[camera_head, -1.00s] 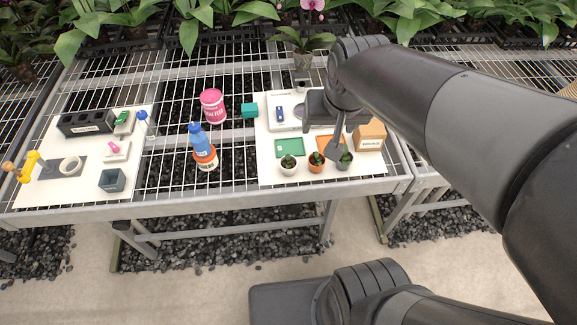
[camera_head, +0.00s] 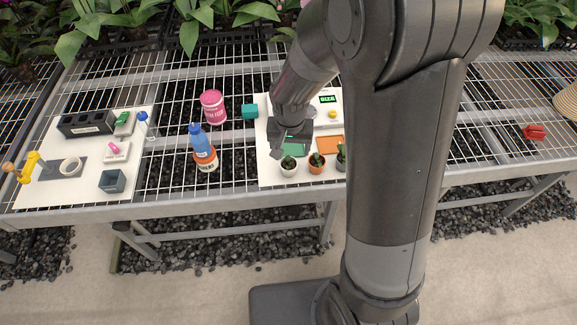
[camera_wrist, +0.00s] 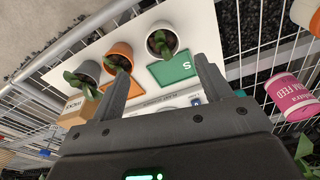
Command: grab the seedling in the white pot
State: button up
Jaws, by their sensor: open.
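The seedling (camera_head: 288,162) stands upright in the white pot (camera_head: 289,170) at the front left of the white board. In the wrist view the white pot (camera_wrist: 153,40) and its green seedling (camera_wrist: 163,42) lie just beyond the fingertips. My gripper (camera_head: 283,145) hangs above and behind this pot in the head view. In the wrist view my gripper (camera_wrist: 163,72) is open, with its fingers apart and nothing between them. Whether a fingertip touches the plant cannot be told, but a gap seems to remain.
An orange pot (camera_head: 316,168) and a grey pot (camera_wrist: 88,69) with seedlings stand in a row beside the white one. A green card (camera_wrist: 175,69) and an orange card (camera_head: 329,144) lie behind them. A blue-capped bottle (camera_head: 201,140) and a pink tub (camera_head: 212,106) stand left.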

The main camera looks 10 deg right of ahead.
send_over(289, 165)
notch_tip(289, 165, down, 5)
jog(key=shift+s+d+r, duration=0.15)
jog(key=shift+a+f, duration=0.2)
jog(key=shift+f, duration=2.5)
jog(key=c, duration=1.1)
